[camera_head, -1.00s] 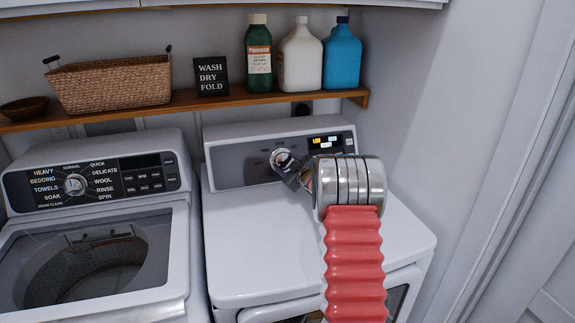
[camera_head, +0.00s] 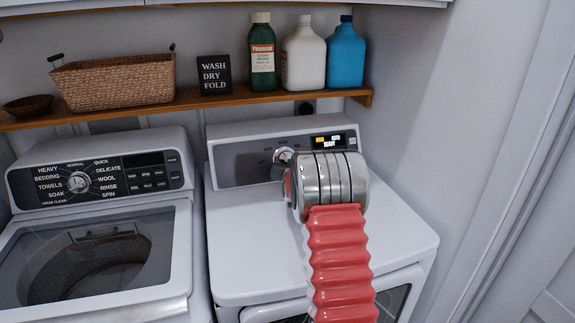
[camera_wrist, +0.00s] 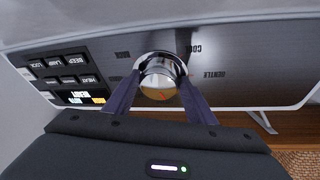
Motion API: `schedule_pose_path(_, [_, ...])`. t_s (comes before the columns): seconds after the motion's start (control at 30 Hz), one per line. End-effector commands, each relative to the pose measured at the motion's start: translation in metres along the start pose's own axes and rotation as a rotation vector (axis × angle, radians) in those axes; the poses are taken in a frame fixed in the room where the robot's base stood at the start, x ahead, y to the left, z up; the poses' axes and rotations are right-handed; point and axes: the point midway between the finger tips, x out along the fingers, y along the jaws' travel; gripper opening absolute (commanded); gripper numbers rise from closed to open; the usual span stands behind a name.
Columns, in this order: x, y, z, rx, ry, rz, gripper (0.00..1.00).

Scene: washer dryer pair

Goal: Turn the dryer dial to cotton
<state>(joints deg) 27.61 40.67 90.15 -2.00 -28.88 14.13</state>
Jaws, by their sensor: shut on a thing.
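The dryer (camera_head: 250,225) is the white machine on the right in the head view, with a dark control panel along its back. Its dial (camera_head: 283,156) is a round silver knob near the middle of that panel, partly hidden by my wrist. In the wrist view the dial (camera_wrist: 159,79) sits between the two fingers of my gripper (camera_wrist: 160,92), which is shut on it. Words such as "GENTLE" show on the panel beside the dial, turned in this view. No "cotton" label is readable.
The washer (camera_head: 95,245) stands at the left with its own dial (camera_head: 79,183). A wooden shelf (camera_head: 215,100) above holds a wicker basket (camera_head: 115,82), a sign (camera_head: 214,75) and several bottles. A wall (camera_head: 440,130) closes the right side.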

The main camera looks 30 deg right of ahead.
Motion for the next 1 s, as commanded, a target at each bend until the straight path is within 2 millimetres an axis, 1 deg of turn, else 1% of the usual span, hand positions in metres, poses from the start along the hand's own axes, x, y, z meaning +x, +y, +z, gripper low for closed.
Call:
schedule_pose_path(0.03, [-0.0002,-0.0011,0.003,0.039,-0.009,0.013,0.28])
schedule_pose_path(0.2, [-0.0002,-0.0029,0.0029,0.157,-0.02,0.05,0.28])
schedule_pose_path(0.4, [0.0,-0.0033,0.0026,0.248,-0.027,0.08,0.28])
schedule_pose_path(0.6, [0.0001,-0.0031,0.0025,0.286,-0.03,0.093,0.28])
schedule_pose_path(0.97, [0.0001,-0.0026,0.0025,0.29,-0.03,0.095,0.28])
schedule_pose_path(1.0, [0.0001,-0.0025,0.0024,0.29,-0.03,0.095,0.52])
